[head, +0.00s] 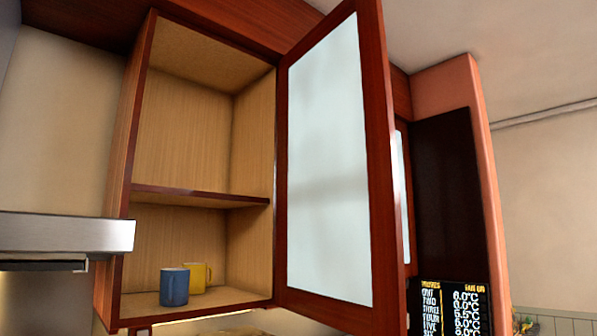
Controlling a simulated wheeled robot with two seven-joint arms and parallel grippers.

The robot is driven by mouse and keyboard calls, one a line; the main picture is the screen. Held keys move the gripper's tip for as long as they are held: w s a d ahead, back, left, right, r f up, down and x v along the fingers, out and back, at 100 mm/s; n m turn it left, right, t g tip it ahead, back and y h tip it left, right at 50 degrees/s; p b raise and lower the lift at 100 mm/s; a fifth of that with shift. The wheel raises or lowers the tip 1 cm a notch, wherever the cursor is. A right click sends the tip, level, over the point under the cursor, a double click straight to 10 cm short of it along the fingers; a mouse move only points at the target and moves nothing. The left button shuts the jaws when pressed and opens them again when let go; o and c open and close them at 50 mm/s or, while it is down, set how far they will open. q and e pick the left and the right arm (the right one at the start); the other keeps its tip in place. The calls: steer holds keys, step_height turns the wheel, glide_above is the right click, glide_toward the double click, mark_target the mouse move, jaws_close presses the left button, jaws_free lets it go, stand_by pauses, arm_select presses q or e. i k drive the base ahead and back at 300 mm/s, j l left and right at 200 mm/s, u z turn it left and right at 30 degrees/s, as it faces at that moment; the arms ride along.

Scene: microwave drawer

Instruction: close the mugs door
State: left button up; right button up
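The mugs cabinet (122,200) is a red-brown wooden wall cabinet in the head view, with its front uncovered. Its door (381,200) is a red-brown frame around a frosted pane (328,160). The door stands wide open, swung out to the right on its right edge. A blue mug (174,288) and a yellow mug (206,275) stand upright on the cabinet floor, the yellow one partly hidden behind the blue one. A middle shelf (200,196) above them is empty. Neither of my grippers is in view.
A metal range hood (65,235) juts out at the left, close to the cabinet's left side. A black display panel (450,306) with lettering is at the lower right. Another pane (400,195) shows partly behind the door, beside a dark panel (445,195).

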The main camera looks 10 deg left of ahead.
mark_target(341, 263)
steer(key=i+l+u, duration=0.15)
steer(key=u, duration=0.25)
steer(key=i+l+u, duration=0.1)
steer(key=u, duration=0.25)
steer(key=l+u, duration=0.4)
steer(key=i+l+u, duration=0.1)
steer(key=u, duration=0.25)
steer(key=l+u, duration=0.15)
steer(key=l, duration=0.95)
steer(key=l+u, duration=0.2)
steer(key=l, duration=0.9)
steer(key=i, duration=0.35)
steer(key=u, duration=0.2)
steer(key=k+l+u, duration=0.15)
steer(key=l+u, duration=0.2)
steer(key=k+l+u, duration=0.15)
steer(key=u, duration=0.25)
steer(key=k+l+u, duration=0.2)
steer(key=u, duration=0.15)
steer(key=k+l, duration=0.5)
steer(key=i+z, duration=0.1)
steer(key=i, duration=0.4)
